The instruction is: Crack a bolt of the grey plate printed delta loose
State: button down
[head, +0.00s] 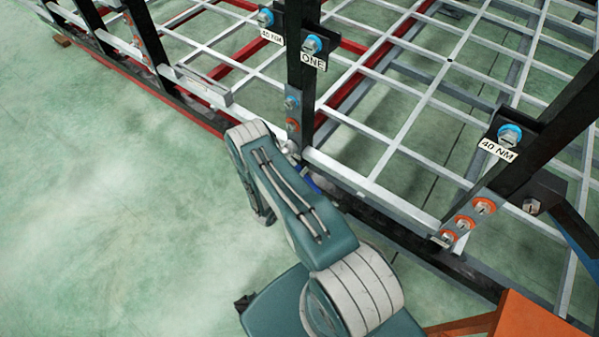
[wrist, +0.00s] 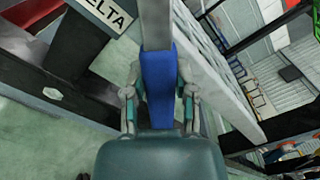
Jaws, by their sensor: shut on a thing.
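The plate printed DELTA (wrist: 104,14) shows at the upper left of the wrist view, and only the end of its lettering is in frame. My gripper (wrist: 158,95) is shut on a blue-handled tool (wrist: 158,75). The tool's grey shaft runs up out of the wrist frame, so its far end is hidden. In the head view a bit of blue handle (head: 311,184) shows beside my arm, low at the black post. I cannot tell whether the tool touches a bolt. No DELTA print is visible in the head view; my arm covers that area.
Another sign, 40 NM (head: 497,150), stands right, above a grey plate (head: 467,218) with orange-ringed bolts. Green floor (head: 110,220) at left is clear.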

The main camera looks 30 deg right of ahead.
jog(key=shift+s+r, duration=0.1)
dwell(0.3)
jog(key=shift+s+d+r+n, duration=0.15)
jog(key=shift+r+n, duration=0.15)
jog(key=shift+n, duration=0.2)
jog(key=shift+s+r+n, duration=0.15)
jog(key=shift+r+n, duration=0.1)
jog(key=shift+n, duration=0.25)
jog(key=shift+s+d+r+n, duration=0.1)
jog(key=shift+s+r+n, duration=0.2)
jog(key=shift+r+n, duration=0.45)
jog(key=shift+f, duration=0.35)
jog(key=v, duration=0.6)
dwell(0.7)
dwell(0.5)
